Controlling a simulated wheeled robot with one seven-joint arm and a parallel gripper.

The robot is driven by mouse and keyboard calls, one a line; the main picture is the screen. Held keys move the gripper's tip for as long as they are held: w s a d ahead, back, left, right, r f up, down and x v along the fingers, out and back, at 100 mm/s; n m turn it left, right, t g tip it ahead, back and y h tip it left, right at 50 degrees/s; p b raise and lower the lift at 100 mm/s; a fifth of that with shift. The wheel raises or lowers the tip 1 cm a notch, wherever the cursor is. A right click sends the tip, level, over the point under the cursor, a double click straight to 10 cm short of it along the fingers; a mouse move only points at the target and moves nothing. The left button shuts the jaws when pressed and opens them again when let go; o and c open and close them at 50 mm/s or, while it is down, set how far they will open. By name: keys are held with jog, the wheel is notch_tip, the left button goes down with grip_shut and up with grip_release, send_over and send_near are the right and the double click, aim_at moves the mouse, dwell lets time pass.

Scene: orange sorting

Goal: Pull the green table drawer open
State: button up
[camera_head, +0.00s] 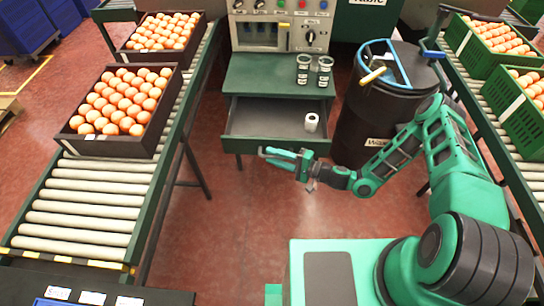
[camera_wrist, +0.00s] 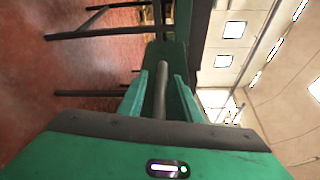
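The green table (camera_head: 270,72) stands at the back centre. Its drawer (camera_head: 262,126) is pulled out, with its inside in view. A white roll (camera_head: 312,122) stands in the drawer at the right. My gripper (camera_head: 272,154) is at the drawer's front edge, pointing left. It also shows in the wrist view (camera_wrist: 160,90), its two green fingers apart with a dark grey bar (camera_wrist: 161,92) between them. The bar looks like the drawer handle. Contact between the fingers and the bar is not clear. The handle is mostly hidden in the head view.
A black waste bin (camera_head: 375,115) stands right of the drawer. Roller conveyors with crates of oranges run left (camera_head: 85,210) and right (camera_head: 470,85). The red floor before the drawer is clear.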

jog(key=v, duration=1)
jog(key=shift+d, duration=0.1)
jog(key=s+d+r+n+g+h, duration=0.35)
jog(key=d+r+h, duration=0.25)
jog(key=d+r, duration=0.55)
jog(key=s+d+r+n+g+h, duration=0.3)
jog(key=s+d+r+g+h, duration=0.15)
jog(key=d+r, duration=0.65)
jog(key=s+d+r+m+h, duration=0.2)
jog(key=s+d+r+m, duration=0.1)
jog(key=s+r, duration=0.6)
jog(key=s+d+r+m+t+h, duration=0.1)
jog(key=s+d+r+m+h, duration=0.2)
jog(key=s+d+r, duration=0.3)
jog(key=s+r, duration=0.2)
jog(key=s, duration=0.2)
jog(key=shift+s+d+r, duration=0.15)
jog(key=shift+s+r, duration=0.05)
jog(key=shift+r, duration=0.15)
